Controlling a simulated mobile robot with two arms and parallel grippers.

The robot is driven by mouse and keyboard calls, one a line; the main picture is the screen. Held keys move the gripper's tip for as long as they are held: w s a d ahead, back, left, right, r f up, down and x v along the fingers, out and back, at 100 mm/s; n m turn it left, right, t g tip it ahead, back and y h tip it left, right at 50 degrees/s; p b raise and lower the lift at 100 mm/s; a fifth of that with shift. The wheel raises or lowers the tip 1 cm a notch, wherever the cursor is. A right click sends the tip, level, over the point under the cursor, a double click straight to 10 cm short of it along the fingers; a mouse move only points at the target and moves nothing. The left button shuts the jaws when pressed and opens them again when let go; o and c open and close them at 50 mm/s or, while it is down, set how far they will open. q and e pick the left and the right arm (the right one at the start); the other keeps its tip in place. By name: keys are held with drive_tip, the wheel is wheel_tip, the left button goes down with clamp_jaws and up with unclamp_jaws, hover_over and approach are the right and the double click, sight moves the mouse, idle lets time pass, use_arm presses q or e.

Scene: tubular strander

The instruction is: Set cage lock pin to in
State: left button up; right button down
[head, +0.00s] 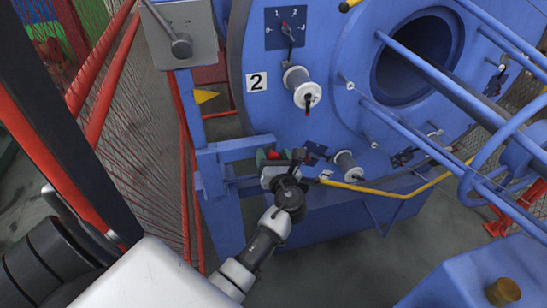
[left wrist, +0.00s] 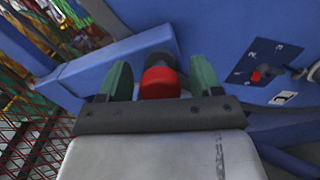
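A red knob (head: 274,155), which looks like the cage lock pin's handle, is on the blue bracket at the left of the machine's big disc. In the left wrist view the red knob (left wrist: 160,83) has a dark base behind it. My left gripper (head: 280,158) is at the knob. Its green fingers (left wrist: 160,80) stand on either side of the knob, with a gap showing on each side, so it is open. Parts of the pin behind the knob are hidden. My right gripper does not show.
The blue disc (head: 258,45) carries bobbins (head: 302,86) and dial plates (head: 286,28). A yellow bar (head: 385,187) runs right of my gripper. Red mesh fencing (head: 140,120) and a grey box (head: 183,30) are at the left. Blue tubes (head: 440,85) cross the right.

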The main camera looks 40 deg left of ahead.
use_arm(q)
drive_tip(key=shift+d, duration=0.1)
drive_tip(key=v, duration=1)
drive_tip(key=shift+s+d, duration=0.25)
drive_tip(key=shift+s, duration=0.05)
drive_tip(key=shift+f, duration=0.15)
